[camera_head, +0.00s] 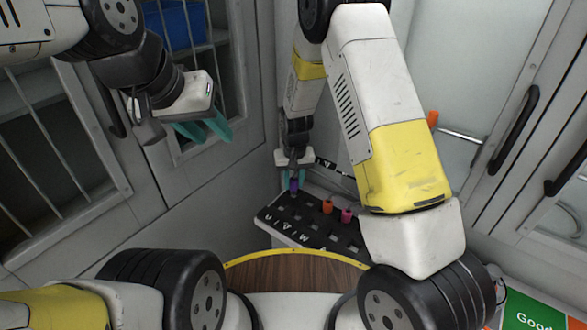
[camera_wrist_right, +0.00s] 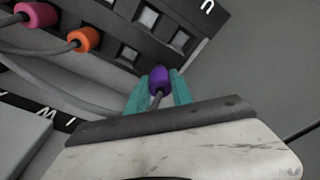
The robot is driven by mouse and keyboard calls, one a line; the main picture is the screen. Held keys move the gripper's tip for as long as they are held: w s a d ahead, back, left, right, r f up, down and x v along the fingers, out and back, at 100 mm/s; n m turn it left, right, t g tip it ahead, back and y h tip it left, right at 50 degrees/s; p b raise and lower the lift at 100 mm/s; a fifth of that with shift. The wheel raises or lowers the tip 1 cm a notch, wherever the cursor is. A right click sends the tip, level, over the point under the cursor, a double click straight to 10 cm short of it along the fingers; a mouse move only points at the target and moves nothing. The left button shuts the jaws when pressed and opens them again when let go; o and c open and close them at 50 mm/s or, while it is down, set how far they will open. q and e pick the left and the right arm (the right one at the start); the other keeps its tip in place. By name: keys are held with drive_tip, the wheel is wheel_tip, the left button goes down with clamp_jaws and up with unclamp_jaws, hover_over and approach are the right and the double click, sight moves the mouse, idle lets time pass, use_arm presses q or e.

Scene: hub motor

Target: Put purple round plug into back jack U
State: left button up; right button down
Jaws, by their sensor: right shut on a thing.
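The purple round plug (camera_head: 294,185) is held between the teal fingers of my right gripper (camera_head: 293,177), over the back left corner of the dark jack panel (camera_head: 262,214). In the right wrist view the purple plug (camera_wrist_right: 159,79) sits between the fingertips (camera_wrist_right: 160,92), with its grey cable trailing back under the gripper. Square jacks (camera_wrist_right: 183,42) lie just beyond it, and a letter U (camera_wrist_right: 207,5) is at the panel edge. I cannot tell whether the plug touches a jack. My left gripper (camera_head: 203,132) is open and empty, high at the left, away from the panel.
An orange plug (camera_head: 327,206) and a pink plug (camera_head: 347,215) stand in the panel, right of the purple one. Their cables run beside my gripper in the wrist view. Grey cabinet walls with a dark handle (camera_head: 527,115) surround the area. A green sign (camera_head: 535,312) is at lower right.

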sight(294, 186)
drive_tip(key=shift+w, duration=0.65)
drive_tip(key=shift+w+f, duration=0.15)
drive_tip(key=shift+f, duration=0.75)
drive_tip(key=shift+w+f, duration=0.15)
drive_tip(key=shift+f, duration=0.75)
drive_tip(key=shift+f, duration=0.15)
drive_tip(key=c, duration=1.1)
unclamp_jaws()
